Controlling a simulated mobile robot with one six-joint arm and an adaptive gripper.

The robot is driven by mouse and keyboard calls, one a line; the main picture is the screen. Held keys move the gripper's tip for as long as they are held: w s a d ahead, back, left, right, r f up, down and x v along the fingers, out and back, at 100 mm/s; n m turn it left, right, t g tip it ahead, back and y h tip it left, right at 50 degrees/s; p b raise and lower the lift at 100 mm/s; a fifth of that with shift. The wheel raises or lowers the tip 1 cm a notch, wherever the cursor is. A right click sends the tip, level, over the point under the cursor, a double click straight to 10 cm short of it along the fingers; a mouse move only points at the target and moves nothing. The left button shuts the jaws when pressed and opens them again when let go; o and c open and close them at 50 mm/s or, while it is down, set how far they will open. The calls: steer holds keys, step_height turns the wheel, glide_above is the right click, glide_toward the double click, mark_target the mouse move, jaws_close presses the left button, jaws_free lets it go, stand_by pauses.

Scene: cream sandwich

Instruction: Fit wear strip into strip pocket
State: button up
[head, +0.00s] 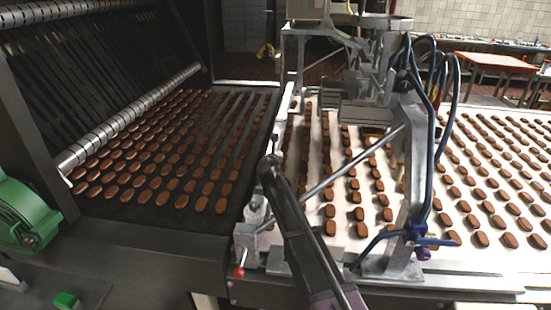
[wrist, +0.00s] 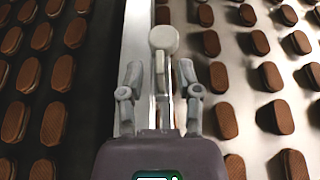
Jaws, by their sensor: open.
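In the wrist view my gripper (wrist: 160,68) is open, with one grey finger on each side of a narrow pale upright piece with a round disc-like head (wrist: 163,38). This piece may be the wear strip, but I cannot tell for sure. It stands over the light metal rail (wrist: 134,45) between the two belts. The fingers appear apart from it. I cannot make out the strip pocket; it may be hidden along the rail. In the head view my dark arm reaches up the middle and hides part of the rail; the fingers are not clear there.
A dark belt (head: 120,215) with rows of brown biscuits lies left, a white belt (head: 345,240) with more biscuits right. A metal frame with blue hoses (head: 437,130) stands over the white belt. A red-tipped lever (head: 239,271) is at the front edge. A green motor (head: 22,212) is at far left.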

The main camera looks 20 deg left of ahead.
steer(key=p+v, duration=0.4)
steer(key=v, duration=0.7)
steer(key=shift+s, duration=0.25)
steer(key=shift+r, duration=0.15)
